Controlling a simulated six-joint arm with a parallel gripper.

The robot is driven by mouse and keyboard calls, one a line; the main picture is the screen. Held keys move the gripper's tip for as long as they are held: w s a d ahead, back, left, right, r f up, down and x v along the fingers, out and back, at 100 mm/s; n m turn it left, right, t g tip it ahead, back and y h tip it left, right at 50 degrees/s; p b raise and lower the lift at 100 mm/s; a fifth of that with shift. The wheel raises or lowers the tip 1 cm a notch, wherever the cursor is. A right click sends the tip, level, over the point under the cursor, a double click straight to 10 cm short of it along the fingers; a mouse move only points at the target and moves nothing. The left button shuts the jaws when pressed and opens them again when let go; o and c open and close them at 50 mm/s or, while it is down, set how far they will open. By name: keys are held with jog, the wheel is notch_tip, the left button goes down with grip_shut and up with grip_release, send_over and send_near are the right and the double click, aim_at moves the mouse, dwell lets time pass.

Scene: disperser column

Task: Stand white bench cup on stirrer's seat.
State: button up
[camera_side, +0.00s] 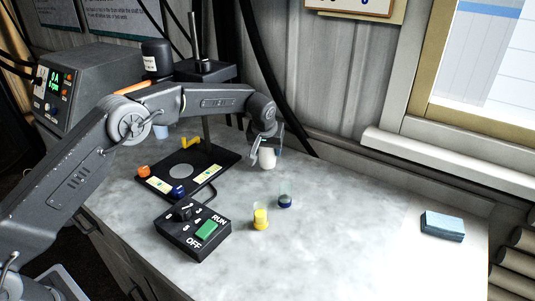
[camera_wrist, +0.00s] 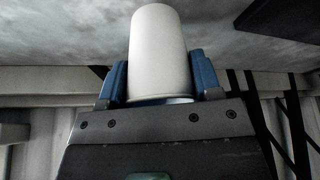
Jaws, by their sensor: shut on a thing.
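My gripper (camera_wrist: 160,85) is shut on the white bench cup (camera_wrist: 158,45), with a blue finger pad on each side of it. In the side view the white cup (camera_side: 267,158) hangs below my gripper (camera_side: 266,147), right of the stirrer; whether it touches the bench is hard to tell. The stirrer is a black plate (camera_side: 212,160) with a pale grey round seat (camera_side: 181,171) on it. The seat looks empty. Yellowish label strips, an orange knob and a blue knob sit on or at the plate.
A black control box (camera_side: 183,236) with a green RUN/OFF switch stands in front of the stirrer. A yellow-filled cup (camera_side: 260,218) and a small dark blue-and-green item (camera_side: 285,201) stand to its right. A light blue block (camera_side: 442,226) lies far right. The bench between is clear.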

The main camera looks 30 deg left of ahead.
notch_tip(320, 180, up, 9)
jog(key=s+a+r+m, duration=0.15)
jog(key=s+r, duration=0.25)
jog(key=s, duration=0.9)
jog(key=s+a+f+m+h, duration=0.3)
jog(key=s+a+f+m, duration=0.2)
jog(key=s, duration=0.3)
jog(key=shift+a+f+m, duration=0.25)
jog(key=shift+f+m, duration=0.25)
jog(key=shift+m, duration=0.25)
